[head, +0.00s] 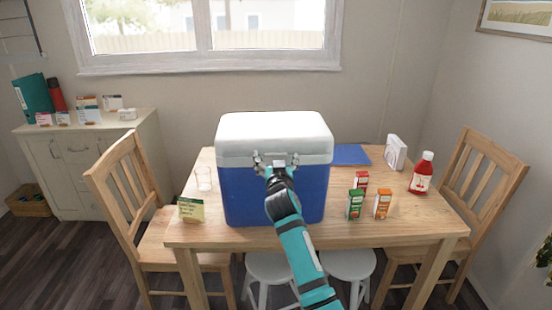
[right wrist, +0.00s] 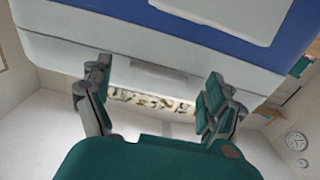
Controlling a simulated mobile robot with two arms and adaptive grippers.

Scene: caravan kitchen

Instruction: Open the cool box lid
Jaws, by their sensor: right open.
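The cool box stands on the table, with a blue body (head: 240,198) and a white lid (head: 275,128). The lid sits shut on the body. My right gripper (head: 277,160) is open at the front edge of the lid and hides the middle of the front. In the right wrist view, the fingers of this gripper (right wrist: 157,80) are spread on either side of a small tab (right wrist: 158,70) on the lid's pale front rim. Nothing is between the fingertips except that rim area; I cannot tell whether they touch it. My left gripper is not in view.
The wooden table (head: 345,230) also holds a glass (head: 204,180), a note card (head: 191,208), several small cartons (head: 355,204), a red bottle (head: 422,173) and a blue folder (head: 350,155). Chairs (head: 130,190) stand at both sides. The space above the lid is clear, with a window (head: 205,30) behind.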

